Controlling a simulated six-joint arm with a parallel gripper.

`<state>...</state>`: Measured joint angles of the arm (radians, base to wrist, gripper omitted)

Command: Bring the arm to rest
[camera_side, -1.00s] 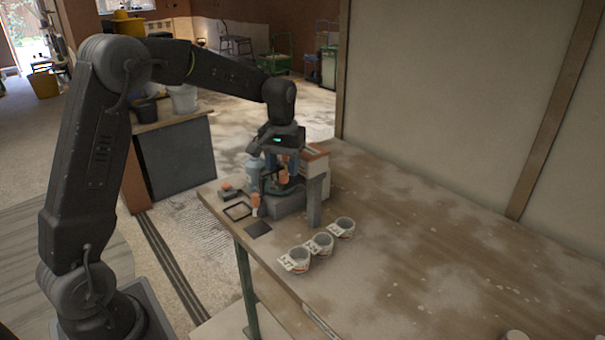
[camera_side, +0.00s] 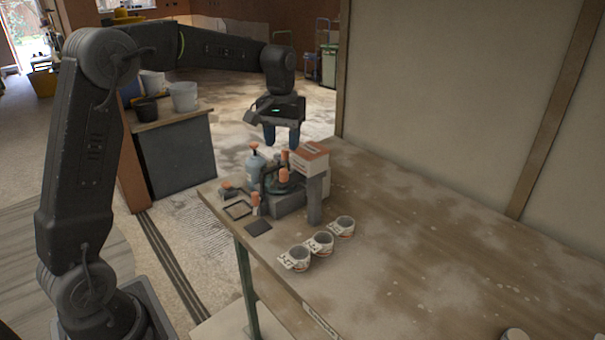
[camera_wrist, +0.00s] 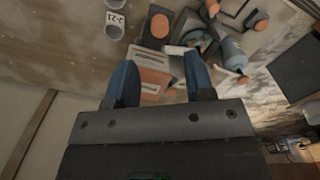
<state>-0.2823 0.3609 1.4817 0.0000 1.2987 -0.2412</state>
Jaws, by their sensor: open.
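My gripper (camera_side: 283,134) hangs above the far end of the work table (camera_side: 400,240), higher than the cluster of things there. Its two blue fingers are apart with nothing between them; they also show in the wrist view (camera_wrist: 160,88). Below it stand a box with an orange top (camera_side: 311,152), a blue-grey bottle with an orange cap (camera_side: 255,166) and a grey and green device with orange-topped parts (camera_side: 283,185). None of these touches the fingers in the side view.
Three white printed mugs (camera_side: 319,243) stand in a row on the table in front of the cluster. A dark square pad (camera_side: 258,227) and a black frame (camera_side: 237,209) lie by the left edge. A pale wall panel (camera_side: 450,90) closes the right side. The table's right part is mostly clear.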

